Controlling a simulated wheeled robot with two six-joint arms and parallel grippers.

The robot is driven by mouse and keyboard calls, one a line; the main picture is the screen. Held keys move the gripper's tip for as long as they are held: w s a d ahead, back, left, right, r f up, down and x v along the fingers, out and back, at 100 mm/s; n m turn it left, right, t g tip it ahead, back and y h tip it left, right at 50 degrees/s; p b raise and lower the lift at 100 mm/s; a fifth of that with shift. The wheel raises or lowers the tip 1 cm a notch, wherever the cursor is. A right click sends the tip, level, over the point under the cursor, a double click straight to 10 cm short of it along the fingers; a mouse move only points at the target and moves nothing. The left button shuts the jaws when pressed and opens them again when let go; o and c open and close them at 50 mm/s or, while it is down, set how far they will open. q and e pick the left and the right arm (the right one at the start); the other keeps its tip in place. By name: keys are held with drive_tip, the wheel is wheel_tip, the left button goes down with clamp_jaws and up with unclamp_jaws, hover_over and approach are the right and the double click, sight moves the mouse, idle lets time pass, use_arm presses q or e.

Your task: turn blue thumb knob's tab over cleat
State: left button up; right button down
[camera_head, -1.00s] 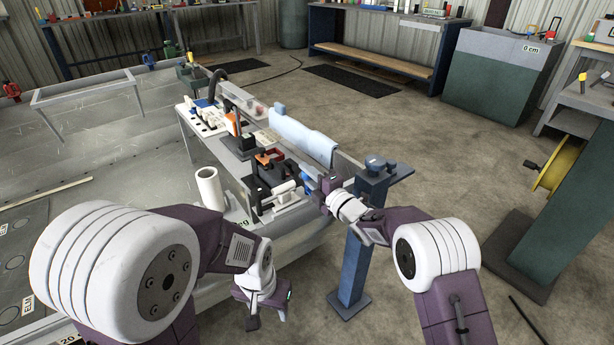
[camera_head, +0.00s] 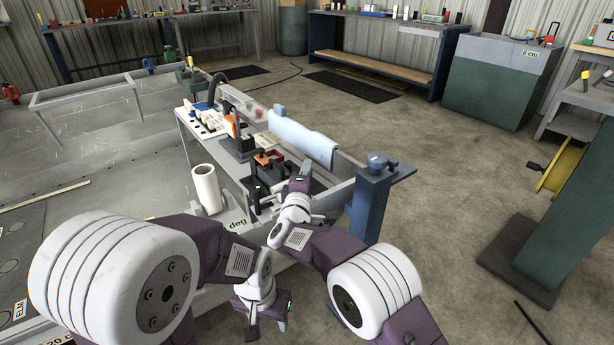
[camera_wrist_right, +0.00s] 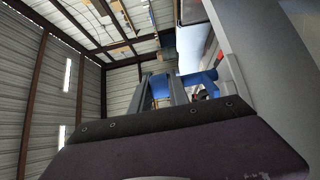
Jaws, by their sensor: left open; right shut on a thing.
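My right gripper (camera_head: 303,172) is at the near end of the workbench edge, beside the black and red fixture. In the right wrist view its two fingers (camera_wrist_right: 162,90) are closed on a blue piece (camera_wrist_right: 160,86), which looks like the blue thumb knob. In the head view the gripper and wrist hide this piece, so its tab cannot be made out. The cleat cannot be told apart either. My left gripper (camera_head: 266,312) is open and empty, pointing down, low in the picture and apart from the bench.
A blue post (camera_head: 369,205) with a blue top fitting stands just right of my right gripper. A black and red fixture (camera_head: 268,170), a white roll (camera_head: 206,188) and a pale blue cloth (camera_head: 302,138) are close by.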

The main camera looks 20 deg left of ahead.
drive_tip(key=shift+f+m+h+b, duration=0.3)
drive_tip(key=shift+m+h+b, duration=0.3)
drive_tip(key=shift+b, duration=0.55)
use_arm(q)
wheel_tip(320, 180, down, 4)
drive_tip(key=shift+r, duration=0.1)
use_arm(e)
drive_tip(key=shift+r+h, duration=0.15)
drive_tip(key=shift+h, duration=0.15)
drive_tip(key=c, duration=1.3)
unclamp_jaws()
drive_tip(key=shift+r, duration=0.1)
use_arm(q)
drive_tip(key=shift+r, duration=0.1)
use_arm(e)
drive_tip(key=shift+o, duration=0.2)
